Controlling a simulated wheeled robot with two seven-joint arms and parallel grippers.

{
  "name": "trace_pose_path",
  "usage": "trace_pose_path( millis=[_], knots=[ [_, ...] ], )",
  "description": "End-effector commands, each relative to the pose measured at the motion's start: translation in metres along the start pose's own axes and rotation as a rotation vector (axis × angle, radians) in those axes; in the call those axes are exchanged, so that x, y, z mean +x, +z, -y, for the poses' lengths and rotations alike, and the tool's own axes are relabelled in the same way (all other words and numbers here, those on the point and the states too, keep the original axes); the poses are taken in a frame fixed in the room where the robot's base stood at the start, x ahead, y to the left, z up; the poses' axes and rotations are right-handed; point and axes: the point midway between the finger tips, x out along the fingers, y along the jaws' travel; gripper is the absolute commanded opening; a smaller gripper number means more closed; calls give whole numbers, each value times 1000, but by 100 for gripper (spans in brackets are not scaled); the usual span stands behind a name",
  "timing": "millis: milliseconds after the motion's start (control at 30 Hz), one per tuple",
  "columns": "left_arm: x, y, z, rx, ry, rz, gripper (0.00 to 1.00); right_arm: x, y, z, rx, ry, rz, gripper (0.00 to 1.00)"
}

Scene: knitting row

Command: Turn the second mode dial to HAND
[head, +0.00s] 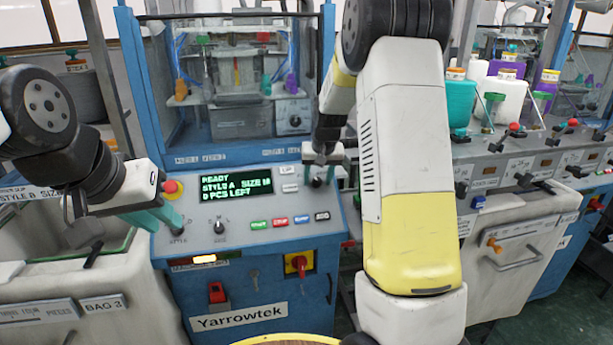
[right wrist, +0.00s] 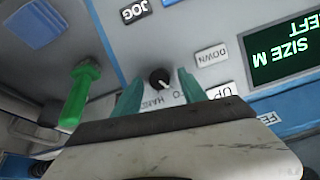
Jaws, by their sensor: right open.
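The mode dial is a small black knob with a white pointer mark (right wrist: 159,79) on the grey-blue control panel (head: 345,205). In the right wrist view it sits between my two teal fingertips, with a partly hidden label beside it on which HAN can be read. Its mark slants to the lower right in that view. My right gripper (right wrist: 160,92) is open, one finger on each side of the knob; contact cannot be told. In the head view my right gripper (head: 318,178) is over the panel's upper right. My left gripper (head: 160,217) is at the panel's left edge; its jaw gap is unclear.
The display (head: 235,185) reads READY, STYLE A, SIZE M. Another black dial (head: 220,228) sits below it, beside several coloured buttons (head: 290,219). A red mushroom button (head: 171,186) is close to my left gripper. A green handle (right wrist: 80,95) stands left of my right gripper in its wrist view.

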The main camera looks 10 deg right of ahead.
Motion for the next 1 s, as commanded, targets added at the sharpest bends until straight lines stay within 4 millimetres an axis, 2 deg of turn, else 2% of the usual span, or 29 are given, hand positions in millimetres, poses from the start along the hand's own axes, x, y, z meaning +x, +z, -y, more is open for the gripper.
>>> trace_pose_path(
  millis=[33, 200, 300, 667, 1000],
  knots=[
    [0, 0, 0, 0, 0, 0, 25, 0, 0, 0, 0, 0, 0, 50],
    [0, 0, 0, 0, 0, 0, 25, 0, 0, 0, 0, 0, 0, 16],
    [0, 0, 0, 0, 0, 0, 25, 0, 0, 0, 0, 0, 0, 0],
    [0, 0, 0, 0, 0, 0, 25, 0, 0, 0, 43, -12, 2, 0],
    [0, 0, 0, 0, 0, 0, 25, -1, 0, -3, 264, -72, 11, 0]
  ],
)
